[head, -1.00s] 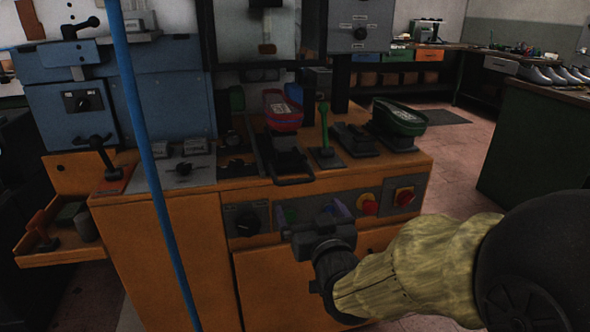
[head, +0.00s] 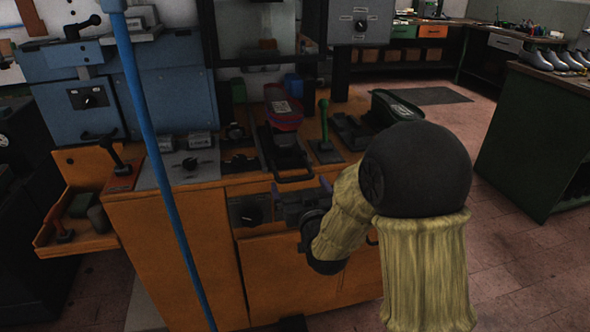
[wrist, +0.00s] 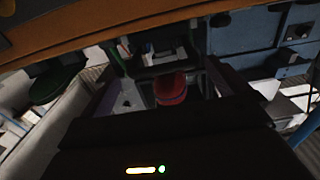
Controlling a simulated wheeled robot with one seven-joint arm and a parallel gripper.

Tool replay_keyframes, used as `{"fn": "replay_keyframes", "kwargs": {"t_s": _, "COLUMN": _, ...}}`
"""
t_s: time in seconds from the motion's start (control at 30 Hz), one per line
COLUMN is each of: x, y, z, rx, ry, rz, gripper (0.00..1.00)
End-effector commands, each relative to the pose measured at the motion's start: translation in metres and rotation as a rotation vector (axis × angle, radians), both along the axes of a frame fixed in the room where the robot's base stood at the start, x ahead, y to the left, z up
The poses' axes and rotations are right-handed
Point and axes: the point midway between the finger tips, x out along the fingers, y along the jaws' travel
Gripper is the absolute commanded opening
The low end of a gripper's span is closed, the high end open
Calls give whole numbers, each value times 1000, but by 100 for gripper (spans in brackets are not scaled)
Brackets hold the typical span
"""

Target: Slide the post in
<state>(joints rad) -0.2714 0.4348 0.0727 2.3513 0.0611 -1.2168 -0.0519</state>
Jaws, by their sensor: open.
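The post (head: 284,139) stands on the orange bench, on a dark sliding base, with a red shoe-shaped pad (head: 283,105) on top. A black loop handle (head: 295,179) sticks out from its base toward the bench's front edge. My gripper (head: 300,189) is open, just in front of and below this handle, its purple fingertips spread apart. In the wrist view, the red pad (wrist: 170,88) shows between the two dark fingers. I cannot tell whether the fingers touch the handle, and nothing is seen held.
To the right of the post stand a green lever (head: 324,125) and a second, green-edged pad (head: 397,106). A black knob panel (head: 249,210) is on the bench front. A blue pole (head: 152,150) crosses the left side. Open floor (head: 520,255) lies at right.

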Motion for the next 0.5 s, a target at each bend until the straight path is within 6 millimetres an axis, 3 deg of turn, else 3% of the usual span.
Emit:
{"fn": "replay_keyframes", "kwargs": {"t_s": 0.23, "x": 39, "y": 11, "z": 2, "rx": 0, "ry": 0, "rz": 0, "gripper": 100}}
{"fn": "replay_keyframes", "kwargs": {"t_s": 0.5, "x": 52, "y": 15, "z": 0, "rx": 0, "ry": 0, "rz": 0, "gripper": 100}}
